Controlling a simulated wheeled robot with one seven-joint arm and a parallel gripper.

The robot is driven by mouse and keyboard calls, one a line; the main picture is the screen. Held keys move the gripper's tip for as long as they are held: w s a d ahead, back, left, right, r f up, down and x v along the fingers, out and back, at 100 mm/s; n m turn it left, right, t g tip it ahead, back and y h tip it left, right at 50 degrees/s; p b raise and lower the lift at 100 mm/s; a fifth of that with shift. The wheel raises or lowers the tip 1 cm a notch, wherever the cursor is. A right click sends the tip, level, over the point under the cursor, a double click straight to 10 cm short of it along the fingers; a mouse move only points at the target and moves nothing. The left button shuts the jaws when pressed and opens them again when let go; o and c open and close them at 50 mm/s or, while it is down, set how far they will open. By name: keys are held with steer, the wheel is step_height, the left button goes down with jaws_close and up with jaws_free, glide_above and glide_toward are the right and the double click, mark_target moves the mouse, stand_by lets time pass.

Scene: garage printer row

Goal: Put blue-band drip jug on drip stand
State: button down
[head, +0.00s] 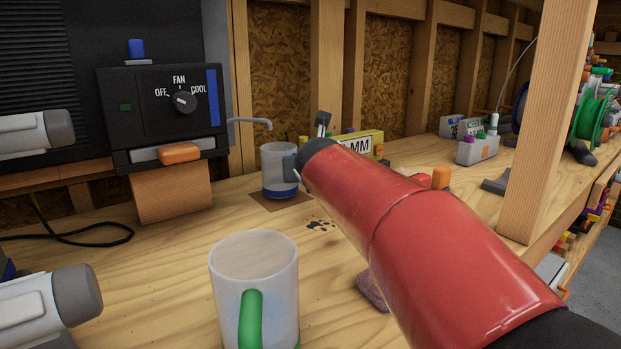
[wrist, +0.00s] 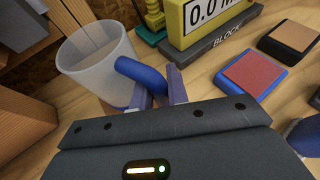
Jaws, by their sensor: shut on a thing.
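The blue-band drip jug (head: 276,168) is a pale, translucent cup with a blue band near its base. It looks upright, over a flat brown square (head: 262,203) that may be the drip stand, below and right of a grey spout (head: 250,122). I cannot tell whether its base touches the square. In the wrist view the jug (wrist: 92,62) is at upper left, its blue handle (wrist: 142,76) between the fingers of my gripper (wrist: 160,92), which is shut on it. In the head view my red arm hides most of the gripper.
A green-handled jug (head: 254,262) stands in front. A black control unit (head: 150,110) rests on a wooden block (head: 172,192) at left. A yellow display block (head: 362,143) stands behind my arm. A wooden post (head: 548,120) rises at right. Dark drips mark the bench.

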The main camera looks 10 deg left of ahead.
steer(key=shift+f, duration=0.5)
steer(key=shift+r, duration=0.1)
steer(key=c, duration=1.4)
jaws_free()
steer(key=shift+o, duration=0.2)
steer(key=b+v, duration=0.2)
steer(key=v, duration=1)
